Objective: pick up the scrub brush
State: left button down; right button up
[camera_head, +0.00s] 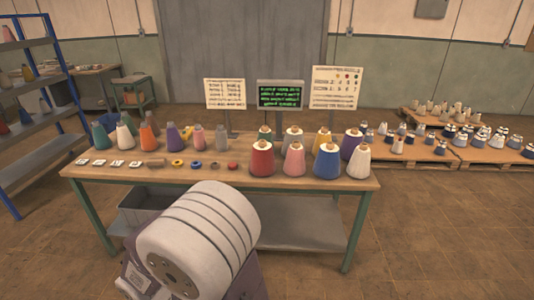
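A small brown block-like item (155,163) lies on the wooden table (110,177), left of the middle and near the front edge. It may be the scrub brush, but it is too small to tell for sure, and no bristles show. It lies between a row of small white tags (117,163) and a yellow ring (178,163). Neither my left nor my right gripper is in view.
Several coloured thread cones stand behind the brown item, among them an orange one (147,137). Large cones, such as a red one (261,160), fill the table's right half. A grey bin (140,215) sits underneath. A blue-framed shelf (45,110) stands left.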

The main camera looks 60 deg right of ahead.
aim_at(152, 162)
jog(key=i+z, duration=0.1)
jog(key=z, duration=1.2)
